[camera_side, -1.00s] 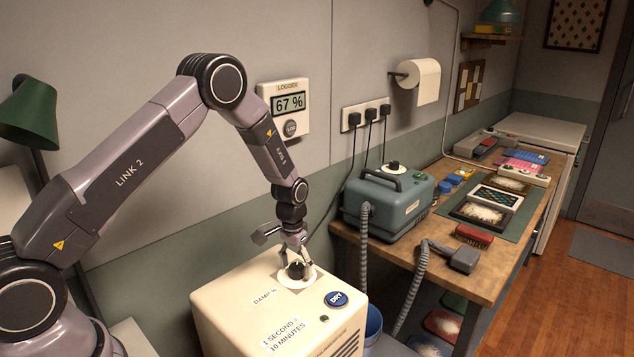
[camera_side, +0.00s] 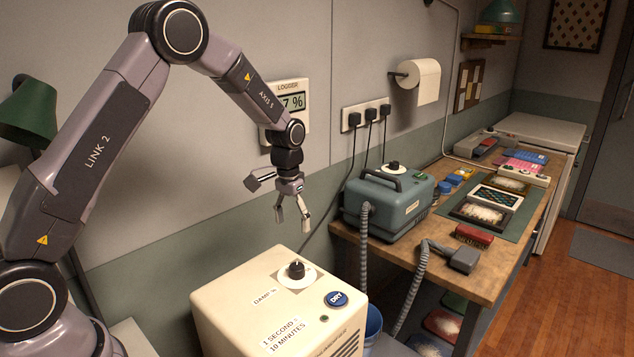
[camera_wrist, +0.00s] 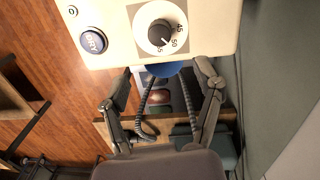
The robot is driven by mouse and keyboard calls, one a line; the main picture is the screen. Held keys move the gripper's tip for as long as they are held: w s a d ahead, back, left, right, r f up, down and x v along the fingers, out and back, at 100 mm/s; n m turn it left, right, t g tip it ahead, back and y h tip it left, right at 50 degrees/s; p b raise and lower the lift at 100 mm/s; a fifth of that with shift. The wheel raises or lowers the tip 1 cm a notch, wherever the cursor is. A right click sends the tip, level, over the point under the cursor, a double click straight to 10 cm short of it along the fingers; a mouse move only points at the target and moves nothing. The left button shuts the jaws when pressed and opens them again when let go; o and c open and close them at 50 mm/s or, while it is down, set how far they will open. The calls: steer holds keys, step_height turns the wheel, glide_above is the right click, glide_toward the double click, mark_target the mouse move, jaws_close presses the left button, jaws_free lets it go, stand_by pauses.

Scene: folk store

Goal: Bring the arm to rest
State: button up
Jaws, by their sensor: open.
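My gripper (camera_side: 292,216) is open and empty. It hangs in the air above the cream machine (camera_side: 235,296), clear of its black dial (camera_side: 296,269). In the wrist view, my gripper (camera_wrist: 162,88) has its two fingers spread, with nothing between them at their height. The dial (camera_wrist: 160,33) shows there on a white scale with 45 and 50 printed near its edge. A blue DRY button (camera_wrist: 93,41) sits beside it.
A wall logger (camera_side: 295,101) is behind my wrist, partly covered by it. A blue-grey unit (camera_side: 388,205) with a hose stands on the wooden bench (camera_side: 470,275) to the right. A green lamp (camera_side: 28,115) is at the left. The air above the cream machine is free.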

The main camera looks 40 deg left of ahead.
steer(key=s+d+r+t, duration=0.1)
steer(key=s+r, duration=0.4)
steer(key=r, duration=0.3)
steer(key=s+r+t, duration=0.1)
steer(key=s+r, duration=0.5)
steer(key=r, duration=0.3)
steer(key=s+r+t, duration=0.1)
steer(key=s+r, duration=0.1)
steer(key=s, duration=0.8)
steer(key=s+d+r+m+t, duration=0.1)
steer(key=s+r+t, duration=0.1)
steer(key=s, duration=0.8)
steer(key=shift+r+t+y, duration=0.3)
steer(key=shift+d, duration=0.1)
